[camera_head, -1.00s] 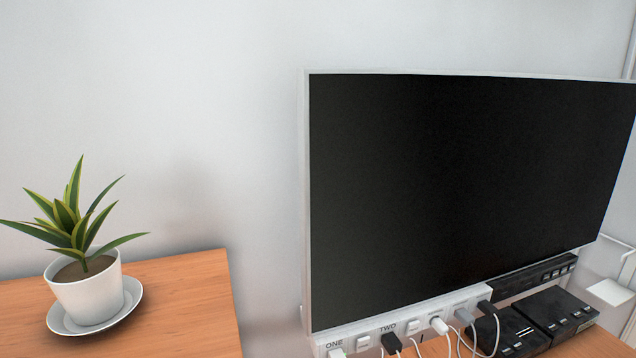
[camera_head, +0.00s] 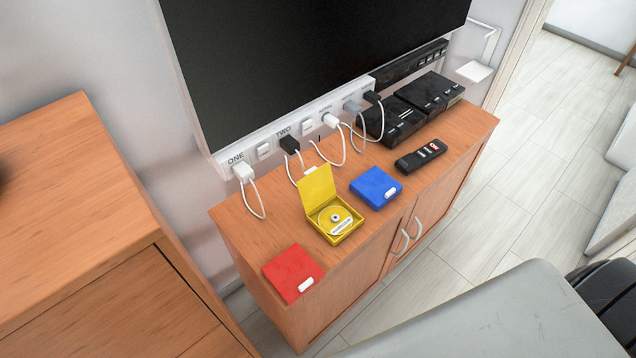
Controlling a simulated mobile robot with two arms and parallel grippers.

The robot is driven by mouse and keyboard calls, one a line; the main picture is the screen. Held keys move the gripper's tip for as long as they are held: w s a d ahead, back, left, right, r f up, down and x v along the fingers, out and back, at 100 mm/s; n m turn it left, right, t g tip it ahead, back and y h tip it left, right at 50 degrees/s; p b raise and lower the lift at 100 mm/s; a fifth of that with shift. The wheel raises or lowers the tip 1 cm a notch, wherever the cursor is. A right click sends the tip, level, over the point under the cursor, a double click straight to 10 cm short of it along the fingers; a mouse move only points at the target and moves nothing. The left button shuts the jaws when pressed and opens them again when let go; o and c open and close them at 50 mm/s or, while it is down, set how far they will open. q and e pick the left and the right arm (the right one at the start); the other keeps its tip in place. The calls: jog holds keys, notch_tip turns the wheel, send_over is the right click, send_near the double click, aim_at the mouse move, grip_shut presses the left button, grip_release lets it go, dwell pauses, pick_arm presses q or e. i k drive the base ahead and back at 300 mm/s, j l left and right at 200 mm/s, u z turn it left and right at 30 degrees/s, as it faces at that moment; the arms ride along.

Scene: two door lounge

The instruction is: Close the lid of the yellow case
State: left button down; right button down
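The yellow case (camera_head: 331,206) stands open on top of the low wooden cabinet (camera_head: 238,222). Its lid (camera_head: 317,189) is raised at the back, roughly upright, with a white tab on its top edge. A disc (camera_head: 335,219) with a white label lies inside the case. Neither of my grippers is in view.
A shut red case (camera_head: 293,270) lies left of the yellow one, a shut blue case (camera_head: 376,187) right of it. A remote (camera_head: 421,155), black boxes (camera_head: 390,119) and a power strip (camera_head: 265,150) with cables sit behind and right. A taller wooden cabinet (camera_head: 70,170) stands left.

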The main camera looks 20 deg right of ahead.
aim_at(317, 186)
jog(key=i+l+u, duration=0.1)
jog(key=l, duration=0.6)
jog(key=i+l+u, duration=0.1)
jog(key=l, duration=0.6)
jog(key=i+l+u, duration=0.1)
jog(key=l, duration=0.65)
jog(key=i+l+u, duration=0.15)
jog(key=l, duration=0.55)
